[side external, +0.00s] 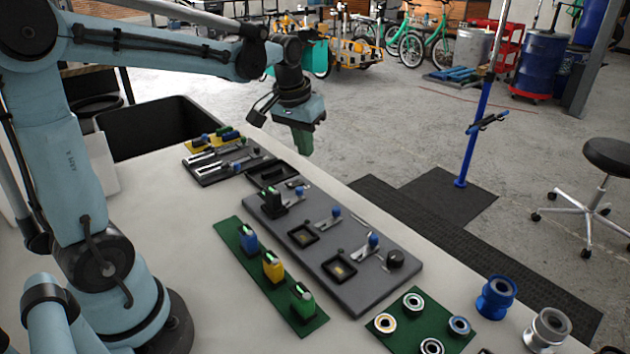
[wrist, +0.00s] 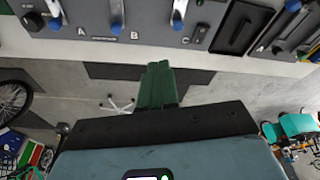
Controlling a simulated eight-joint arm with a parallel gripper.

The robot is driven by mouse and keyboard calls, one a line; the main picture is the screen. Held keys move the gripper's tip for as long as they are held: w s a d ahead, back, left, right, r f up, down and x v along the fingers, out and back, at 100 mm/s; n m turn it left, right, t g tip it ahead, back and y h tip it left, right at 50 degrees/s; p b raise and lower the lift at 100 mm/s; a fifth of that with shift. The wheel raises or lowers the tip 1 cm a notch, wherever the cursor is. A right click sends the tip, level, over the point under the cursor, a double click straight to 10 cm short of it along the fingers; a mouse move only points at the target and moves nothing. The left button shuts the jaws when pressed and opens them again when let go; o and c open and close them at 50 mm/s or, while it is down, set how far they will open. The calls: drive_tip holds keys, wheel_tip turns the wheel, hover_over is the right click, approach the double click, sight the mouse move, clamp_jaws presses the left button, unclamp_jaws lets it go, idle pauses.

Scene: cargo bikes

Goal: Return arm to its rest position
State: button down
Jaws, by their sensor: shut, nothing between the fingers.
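My gripper (side external: 303,140) hangs from the raised arm in the side external view, past the far edge of the table and above floor level. Its green fingers point down and are shut with nothing between them. In the wrist view the shut green fingers (wrist: 157,85) stand in the middle, below the table edge in the picture. They touch nothing. My arm stretches from the left across the top of the side external view.
A grey panel (side external: 345,292) with blue-knobbed levers lies on the white table (side external: 190,290). A green strip (side external: 225,232) holds blue, yellow and green blocks. A black bin (side external: 150,130) is at the table's left. A blue stand (side external: 470,150) and a stool (side external: 607,155) stand on the floor.

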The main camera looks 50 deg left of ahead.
drive_tip(key=s+d+f+m+t, duration=0.1)
drive_tip(key=s+d+m+t, duration=0.2)
drive_tip(key=s+d, duration=0.6)
drive_tip(key=shift+s+d+f+m+t+h, duration=0.3)
drive_tip(key=shift+s+d+f+t, duration=0.1)
drive_tip(key=shift+s+t, duration=0.35)
